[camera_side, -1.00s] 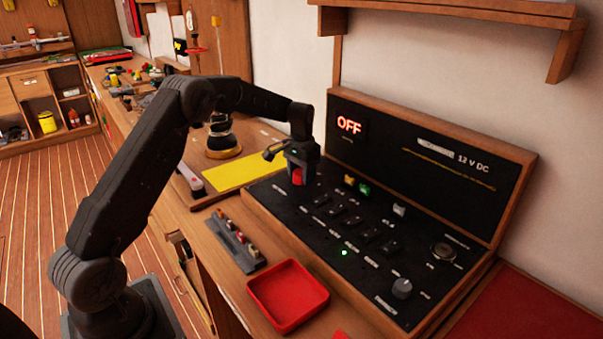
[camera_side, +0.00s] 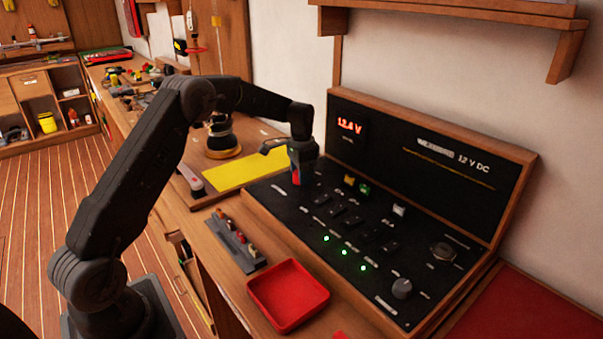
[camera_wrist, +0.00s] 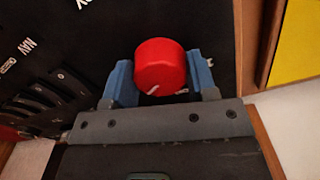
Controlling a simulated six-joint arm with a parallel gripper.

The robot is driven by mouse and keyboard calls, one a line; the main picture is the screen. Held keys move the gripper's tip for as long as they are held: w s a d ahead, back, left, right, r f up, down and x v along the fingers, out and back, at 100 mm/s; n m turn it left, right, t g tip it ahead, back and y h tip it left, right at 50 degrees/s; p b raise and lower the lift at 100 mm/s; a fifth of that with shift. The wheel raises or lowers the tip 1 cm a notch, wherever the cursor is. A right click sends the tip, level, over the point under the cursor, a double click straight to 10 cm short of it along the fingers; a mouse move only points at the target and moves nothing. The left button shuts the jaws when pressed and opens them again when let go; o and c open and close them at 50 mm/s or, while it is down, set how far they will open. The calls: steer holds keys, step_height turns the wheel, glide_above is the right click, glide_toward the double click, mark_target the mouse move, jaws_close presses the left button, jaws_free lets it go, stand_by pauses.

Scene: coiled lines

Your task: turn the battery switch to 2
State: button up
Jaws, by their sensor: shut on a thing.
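The battery switch is a red knob (camera_wrist: 160,65) on the black panel (camera_side: 293,220). In the wrist view my gripper (camera_wrist: 160,80) has one blue finger on each side of the knob and is shut on it. In the side view my gripper (camera_side: 297,178) points down at the panel's far left end, and a bit of red shows between its fingers. White markings by the knob are partly hidden, so I cannot read its position. The display (camera_side: 350,126) on the upright panel reads about 12.4 V in red. Several green lights (camera_side: 345,252) glow on the panel.
A red tray (camera_side: 288,296) and a grey rack (camera_side: 235,240) stand in front of the panel. A yellow sheet (camera_side: 240,172) lies to its left. Black switches (camera_side: 354,221), a grey knob (camera_side: 402,288) and a round socket (camera_side: 442,252) stick up from the panel.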

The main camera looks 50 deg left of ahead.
steer(key=shift+r, duration=0.1)
steer(key=o, duration=0.9)
step_height(320, 180, up, 14)
steer(key=shift+f, duration=0.1)
stand_by(0.4)
steer(key=s+d+r+n+t, duration=0.1)
steer(key=s+d+r, duration=0.4)
steer(key=s+d, duration=0.15)
steer(key=s+d+r+t, duration=0.2)
steer(key=s+d+r, duration=0.2)
steer(key=s+d, duration=0.25)
steer(key=s+d+f+t, duration=0.1)
steer(key=s+d+f, duration=0.1)
steer(key=s, duration=0.4)
steer(key=s+d+f+n, duration=0.1)
steer(key=s+d+f, duration=0.1)
steer(key=s, duration=0.5)
steer(key=s+d+f+n+t, duration=0.1)
steer(key=s+d+f, duration=0.1)
steer(key=s, duration=0.5)
steer(key=shift+d+f+t, duration=0.3)
steer(key=shift+d, duration=0.15)
